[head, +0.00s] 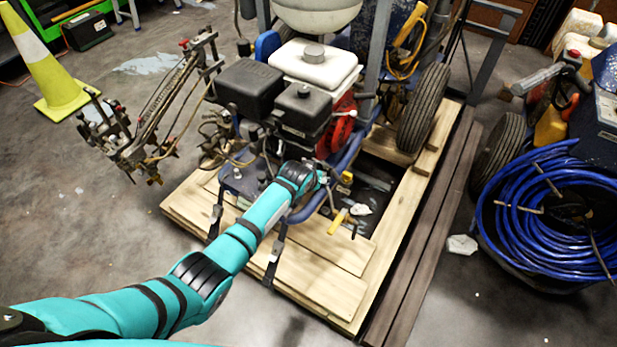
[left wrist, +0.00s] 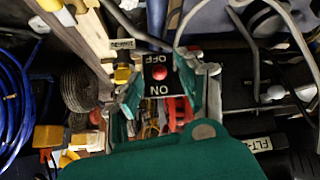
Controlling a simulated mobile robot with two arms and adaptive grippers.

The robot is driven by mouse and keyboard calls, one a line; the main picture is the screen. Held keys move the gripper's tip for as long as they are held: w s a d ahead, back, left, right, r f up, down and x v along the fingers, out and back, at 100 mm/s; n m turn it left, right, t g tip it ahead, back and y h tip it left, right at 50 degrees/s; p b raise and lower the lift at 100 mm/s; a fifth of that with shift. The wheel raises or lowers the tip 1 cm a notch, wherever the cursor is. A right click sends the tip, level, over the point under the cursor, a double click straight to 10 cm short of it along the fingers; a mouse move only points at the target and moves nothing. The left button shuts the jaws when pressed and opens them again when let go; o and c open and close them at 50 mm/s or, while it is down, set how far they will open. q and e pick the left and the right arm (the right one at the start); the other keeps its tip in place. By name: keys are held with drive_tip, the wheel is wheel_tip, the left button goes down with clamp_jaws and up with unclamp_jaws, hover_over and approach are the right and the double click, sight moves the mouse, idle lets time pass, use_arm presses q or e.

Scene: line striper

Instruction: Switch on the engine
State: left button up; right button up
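The engine (head: 300,110), with a black box, a white tank and a red part, sits on the striper frame. My left arm reaches to the engine's lower front. My left gripper (head: 322,180) is mostly hidden behind its wrist in the head view. In the left wrist view, the left gripper (left wrist: 168,88) has its two fingers apart. A black switch plate (left wrist: 157,84) with upside-down ON and OFF lettering and a red knob (left wrist: 158,72) shows between the fingers. I cannot tell whether they touch it. The switch is not discernible in the head view. My right gripper is not in view.
The striper stands on a wooden pallet (head: 320,285). A tyre (head: 423,108) is behind right. A blue hose coil (head: 550,215) lies at the right. A yellow cone (head: 40,65) stands at the far left. Hoses and cables run close to the gripper.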

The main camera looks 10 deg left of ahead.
use_arm(q)
drive_tip(key=v, duration=0.9)
drive_tip(key=shift+r, duration=0.15)
drive_tip(key=shift+s+a, duration=0.15)
